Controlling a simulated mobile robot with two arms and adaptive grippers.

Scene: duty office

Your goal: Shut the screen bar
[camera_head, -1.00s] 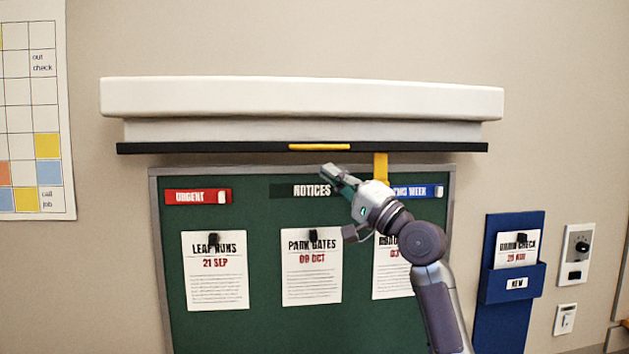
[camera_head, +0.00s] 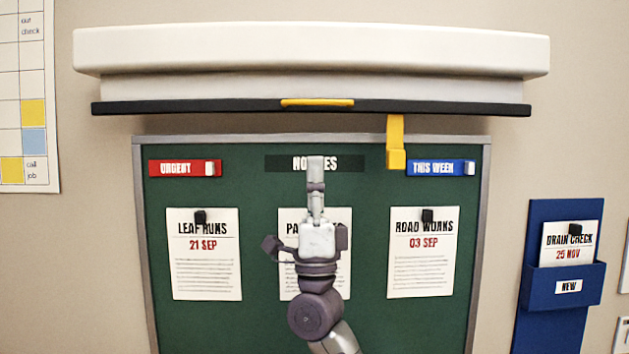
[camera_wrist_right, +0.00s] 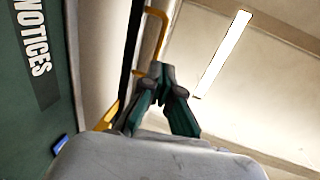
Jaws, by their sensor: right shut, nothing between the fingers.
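The screen bar (camera_head: 210,107) is a long black bar under the white screen housing (camera_head: 310,50), with a yellow handle (camera_head: 317,102) at its middle. Both sit above the green notice board (camera_head: 365,190). My right gripper (camera_head: 315,162) points up in front of the "NOTICES" label, below the handle and apart from it in the head view. In the right wrist view, its fingertips (camera_wrist_right: 160,72) are together and empty, with the yellow handle (camera_wrist_right: 153,32) just beyond them. I cannot tell the exact gap in depth. My left gripper is out of view.
A yellow bracket (camera_head: 396,145) hangs below the bar, right of the handle. Pinned notices (camera_head: 204,265) and red (camera_head: 180,168) and blue (camera_head: 432,168) labels are on the board. A blue wall pocket (camera_head: 548,300) is at the right.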

